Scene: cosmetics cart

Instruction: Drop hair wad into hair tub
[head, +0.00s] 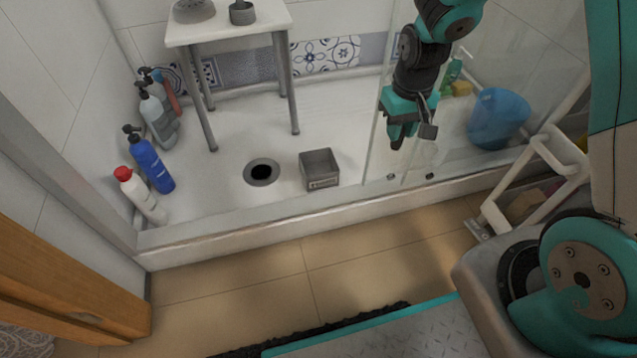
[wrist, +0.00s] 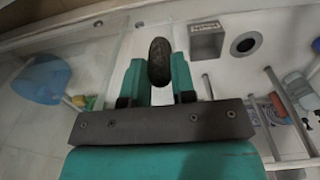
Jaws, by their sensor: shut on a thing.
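My gripper (head: 398,132) hangs above the shower floor, to the right of the hair tub. In the wrist view its two teal fingers (wrist: 159,82) are shut on the hair wad (wrist: 159,58), a dark brown oval lump. In the head view I cannot make the wad out clearly at the fingers. The hair tub (head: 320,184) is a small grey square open box with a label on its front, standing on the white shower floor. It also shows in the wrist view (wrist: 207,28), to the right of the wad and apart from it.
A round dark drain (head: 262,172) lies just left of the tub. A white stool (head: 230,28) stands behind. Several bottles (head: 150,165) line the left wall. A glass panel edge (head: 382,130) stands between tub and gripper in the picture. A blue bucket (head: 498,118) is at right.

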